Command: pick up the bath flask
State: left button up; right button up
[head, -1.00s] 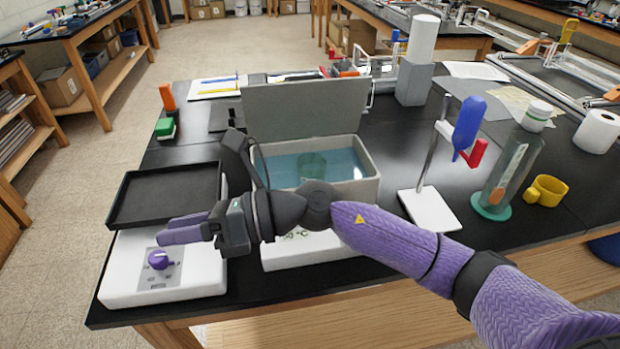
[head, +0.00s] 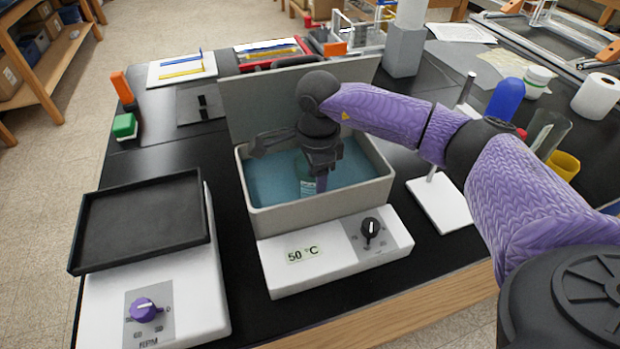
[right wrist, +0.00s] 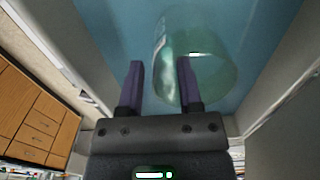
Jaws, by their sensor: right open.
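The bath flask (head: 306,184) is a greenish glass vessel standing in the blue water of the grey water bath (head: 320,214). My right gripper (head: 321,182) points down over the bath, in front of the flask, and hides part of it in the head view. In the right wrist view the gripper (right wrist: 160,80) is open, its two purple fingers apart. The flask (right wrist: 198,62) shows beyond the fingertips, and the right finger overlaps it in the picture. I cannot tell whether they touch. My left gripper is not in view.
A shaker with a black tray (head: 140,222) stands left of the bath. The bath's raised lid (head: 250,100) is behind the flask. A stand with a white base (head: 442,204), a blue bulb (head: 505,98) and a yellow mug (head: 563,165) are to the right.

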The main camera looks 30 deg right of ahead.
jog(key=shift+f, duration=0.95)
jog(key=shift+r, duration=0.1)
grip_shut()
dwell(0.5)
